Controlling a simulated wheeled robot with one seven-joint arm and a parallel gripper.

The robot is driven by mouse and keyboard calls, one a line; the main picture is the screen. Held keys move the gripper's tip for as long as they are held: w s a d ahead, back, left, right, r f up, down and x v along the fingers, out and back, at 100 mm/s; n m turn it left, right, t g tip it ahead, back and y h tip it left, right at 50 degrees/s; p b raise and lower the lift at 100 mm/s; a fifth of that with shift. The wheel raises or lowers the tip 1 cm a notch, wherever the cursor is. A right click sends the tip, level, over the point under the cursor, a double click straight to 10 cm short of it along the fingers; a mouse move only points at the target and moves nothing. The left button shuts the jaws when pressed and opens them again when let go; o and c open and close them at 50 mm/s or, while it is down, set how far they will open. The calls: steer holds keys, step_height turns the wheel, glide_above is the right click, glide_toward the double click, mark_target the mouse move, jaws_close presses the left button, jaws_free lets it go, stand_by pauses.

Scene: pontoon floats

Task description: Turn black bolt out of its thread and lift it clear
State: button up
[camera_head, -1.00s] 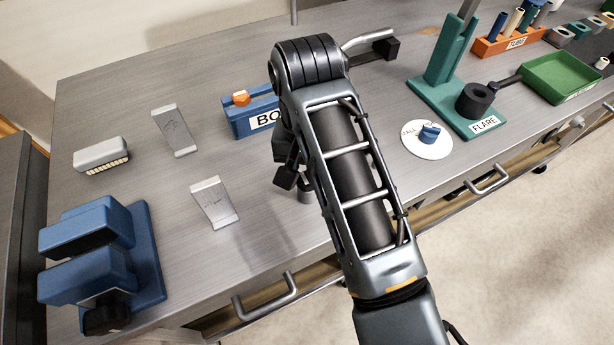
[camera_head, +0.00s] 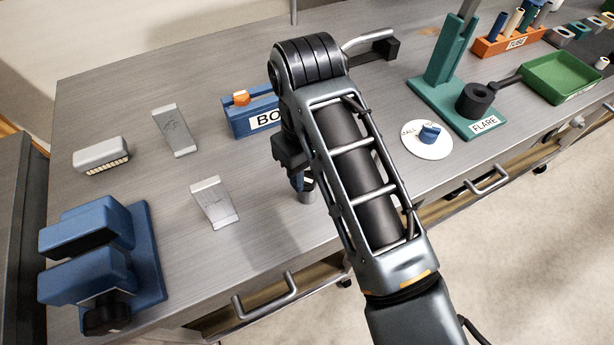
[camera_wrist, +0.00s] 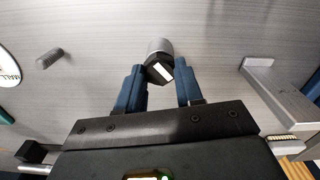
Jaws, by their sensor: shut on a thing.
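The black bolt (camera_wrist: 161,71) shows a dark hex head with a white mark in the wrist view. It is at the near end of a grey round post (camera_wrist: 157,46). My gripper (camera_wrist: 160,76) has its two blue fingers on either side of the head and is shut on it. In the head view the post (camera_head: 307,190) shows beside my arm near the table's front edge, and the bolt is hidden there. How far the thread is engaged cannot be seen.
Two bent grey metal brackets (camera_head: 174,131) (camera_head: 213,203) stand left of the post. A small threaded piece (camera_wrist: 48,58) lies on the table. A blue box (camera_head: 243,122), a round white plate (camera_head: 427,140) and a green flare stand (camera_head: 445,95) are nearby. A blue clamp-like fixture (camera_head: 148,250) is front left.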

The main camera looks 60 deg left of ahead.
mark_target(307, 177)
steer(key=shift+n, duration=0.7)
steer(key=o, duration=0.9)
steer(key=shift+r, duration=3.05)
steer(key=shift+r, duration=0.1)
steer(key=shift+r, duration=3.8)
